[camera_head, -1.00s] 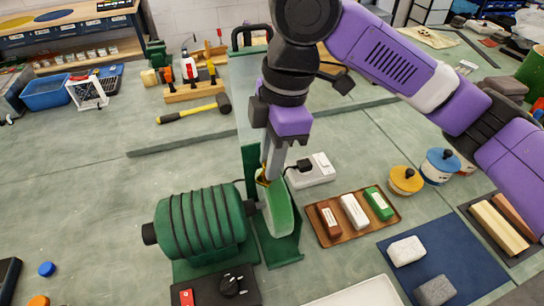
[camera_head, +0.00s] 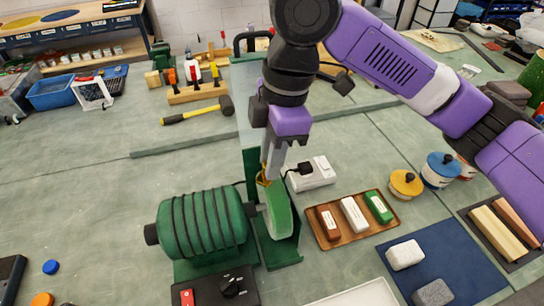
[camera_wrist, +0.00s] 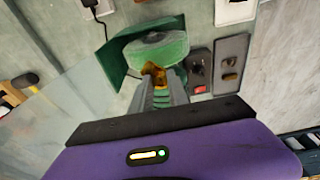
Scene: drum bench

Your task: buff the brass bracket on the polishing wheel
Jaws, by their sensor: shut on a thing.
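My gripper (camera_head: 269,178) points down and is shut on the brass bracket (camera_head: 262,181), a small yellow piece mostly hidden by the fingers. In the wrist view the brass bracket (camera_wrist: 154,75) shows between the fingertips, right at the wheel's edge. The polishing wheel (camera_head: 279,212) is the pale green disc on the right end of the ribbed green motor (camera_head: 203,222). The wheel also shows in the wrist view (camera_wrist: 157,50). The bracket appears to meet the wheel's near upper rim, but I cannot tell whether they touch.
A green guard (camera_head: 251,160) stands behind the wheel. A switch box (camera_head: 217,290) with a red switch and black knob is in front of the motor. A wooden tray (camera_head: 333,236) of compound bars and a white power strip (camera_head: 313,174) lie to the right. A hammer (camera_head: 197,111) lies behind.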

